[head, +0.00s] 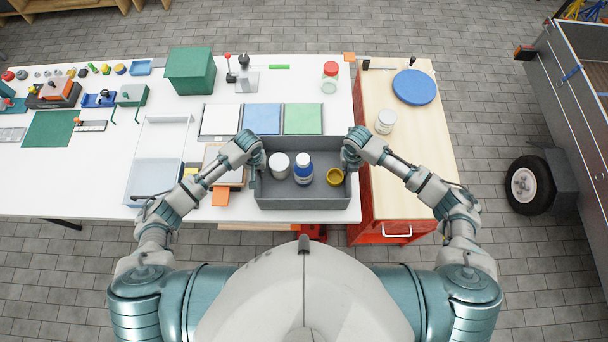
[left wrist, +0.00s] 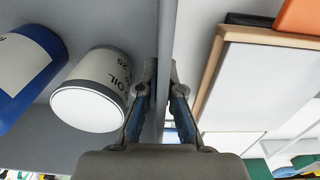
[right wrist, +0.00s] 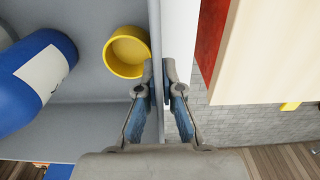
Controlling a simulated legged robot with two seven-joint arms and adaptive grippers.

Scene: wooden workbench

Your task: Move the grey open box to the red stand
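The grey open box (head: 305,203) is at the right end of the white table, level. It holds a white can (head: 279,165), a blue bottle (head: 303,172) and a yellow cup (head: 335,176). My left gripper (head: 256,168) is shut on the box's left wall; its fingers straddle that wall in the left wrist view (left wrist: 163,70). My right gripper (head: 347,165) is shut on the right wall, also between the fingers in the right wrist view (right wrist: 159,70). I cannot tell whether the box touches the table. The red stand (head: 372,234) with a wooden top is just right.
On the stand are a white jar (head: 385,122), a blue disc (head: 414,87) and a dark tool at the back; its front top is clear. Left of the box are a clear tray (head: 153,181) and an orange block (head: 220,197). Coloured panels (head: 303,118) lie behind it.

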